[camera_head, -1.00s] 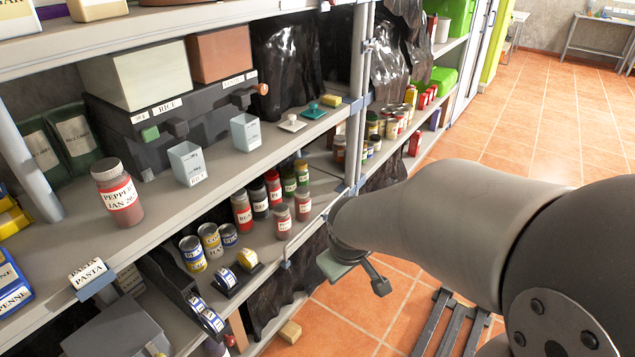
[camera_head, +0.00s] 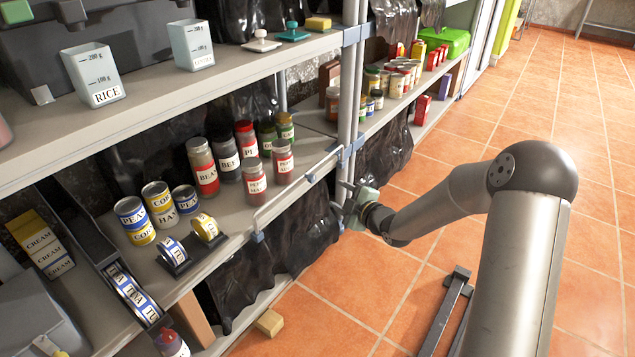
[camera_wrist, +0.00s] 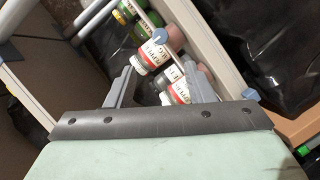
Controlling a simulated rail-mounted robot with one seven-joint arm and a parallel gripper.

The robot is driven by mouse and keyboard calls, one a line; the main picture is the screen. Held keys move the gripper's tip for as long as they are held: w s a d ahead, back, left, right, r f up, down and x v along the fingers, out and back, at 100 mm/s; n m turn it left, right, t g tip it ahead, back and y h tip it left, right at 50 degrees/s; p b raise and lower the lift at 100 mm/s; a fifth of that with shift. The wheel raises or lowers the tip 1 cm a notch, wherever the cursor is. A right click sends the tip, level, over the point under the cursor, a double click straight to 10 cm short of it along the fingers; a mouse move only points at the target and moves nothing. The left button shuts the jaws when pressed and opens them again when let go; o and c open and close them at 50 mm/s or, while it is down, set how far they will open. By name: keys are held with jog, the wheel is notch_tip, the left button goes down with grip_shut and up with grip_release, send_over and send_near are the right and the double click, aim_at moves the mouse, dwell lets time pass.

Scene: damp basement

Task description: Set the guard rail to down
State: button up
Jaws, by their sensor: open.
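The guard rail (camera_head: 297,184) is a thin grey bar along the front edge of the middle shelf. It stands raised above the edge, in front of the spice jars, with blue-grey brackets at its ends (camera_head: 258,236). My gripper (camera_head: 344,197) is open and empty, just right of the rail's far end by the shelf post, out over the aisle. In the wrist view my two fingers (camera_wrist: 158,84) are spread, with jars and the shelf edge beyond them. A blue-grey bracket (camera_wrist: 250,95) shows right of the fingers. I cannot tell whether a finger touches the rail.
Red-labelled jars (camera_head: 283,161) and several others stand behind the rail. A shelf post (camera_head: 350,90) rises beside my gripper. Black plastic hangs below the shelf. The tiled floor (camera_head: 520,110) to the right is mostly open.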

aim_at(314, 179)
jog(key=b+x, duration=0.3)
jog(key=x, duration=1.2)
jog(key=shift+d, duration=0.1)
